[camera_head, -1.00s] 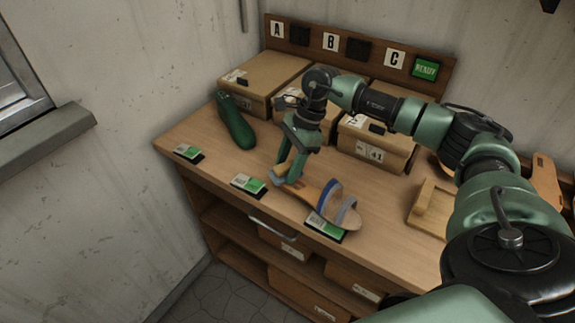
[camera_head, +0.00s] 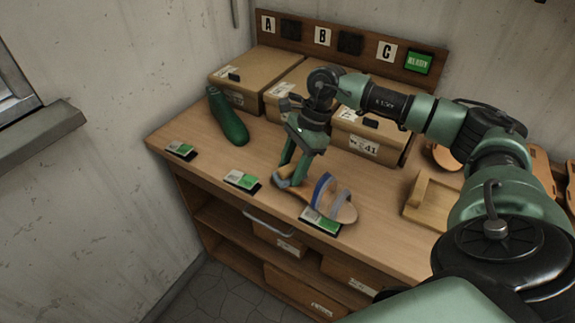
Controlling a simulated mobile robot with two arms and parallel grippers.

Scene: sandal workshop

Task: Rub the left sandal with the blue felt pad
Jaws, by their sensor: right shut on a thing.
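The sandal (camera_head: 342,213) lies on the workbench (camera_head: 203,165) near its front edge. It has a tan sole and a blue strap and a grey strap standing up. My right gripper (camera_head: 287,179) points down at the sandal's left end, with its fingers shut on a small blue-grey piece (camera_head: 281,183), which looks like the felt pad. The piece is at the sole's left end; whether it touches is too small to tell. The fingers partly hide that end. My left gripper is out of view.
Green-and-white cards (camera_head: 242,180) lie along the front edge, one beside the sandal. A dark green elongated object (camera_head: 228,118) lies at the left. Cardboard boxes (camera_head: 236,77) stand behind, under a board (camera_head: 288,29) marked A, B, C. A wooden holder (camera_head: 428,203) stands to the right.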

